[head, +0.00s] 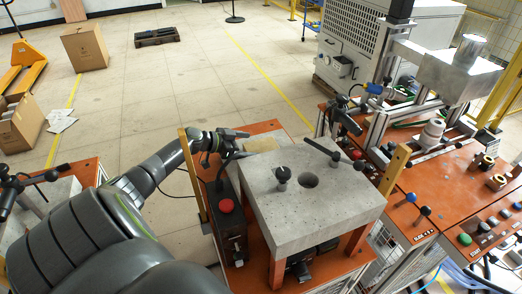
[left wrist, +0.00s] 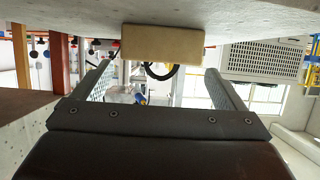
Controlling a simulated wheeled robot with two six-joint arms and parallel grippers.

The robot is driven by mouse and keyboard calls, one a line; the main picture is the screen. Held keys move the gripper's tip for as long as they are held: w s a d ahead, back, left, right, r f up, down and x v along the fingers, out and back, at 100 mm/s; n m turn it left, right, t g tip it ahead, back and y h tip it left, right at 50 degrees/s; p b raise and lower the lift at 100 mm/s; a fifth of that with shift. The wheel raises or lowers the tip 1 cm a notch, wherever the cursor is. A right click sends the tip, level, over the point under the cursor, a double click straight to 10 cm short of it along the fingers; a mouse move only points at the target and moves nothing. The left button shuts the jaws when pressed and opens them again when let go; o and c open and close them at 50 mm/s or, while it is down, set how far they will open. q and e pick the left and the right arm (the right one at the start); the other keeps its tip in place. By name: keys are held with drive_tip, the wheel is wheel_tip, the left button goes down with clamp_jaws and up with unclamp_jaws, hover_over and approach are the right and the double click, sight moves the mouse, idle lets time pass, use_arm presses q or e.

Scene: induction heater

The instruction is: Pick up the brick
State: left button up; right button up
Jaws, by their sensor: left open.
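In the left wrist view, which looks upside down, the brick (left wrist: 162,42) sits on a pale surface at the top middle. My left gripper (head: 244,144) is at the table's back left, just left of the brick. In the left wrist view its jaws (left wrist: 160,85) are spread wide and nothing is between them. The brick appears beyond the fingertips, roughly centred between the fingers. My right gripper is not in view.
A box with a red button (head: 226,206) stands beside my left arm. An orange control bench (head: 440,195) is at right. Floor behind is open.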

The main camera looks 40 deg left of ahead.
sight(259, 146)
use_arm(q)
drive_tip(key=b+x, duration=0.2)
drive_tip(key=x, duration=0.1)
drive_tip(key=shift+f, duration=0.4)
drive_tip(key=shift+w+d+b, duration=0.2)
drive_tip(key=shift+w+b, duration=0.1)
drive_tip(key=shift+b, duration=0.1)
drive_tip(key=shift+r, duration=0.1)
drive_tip(key=c, duration=1.2)
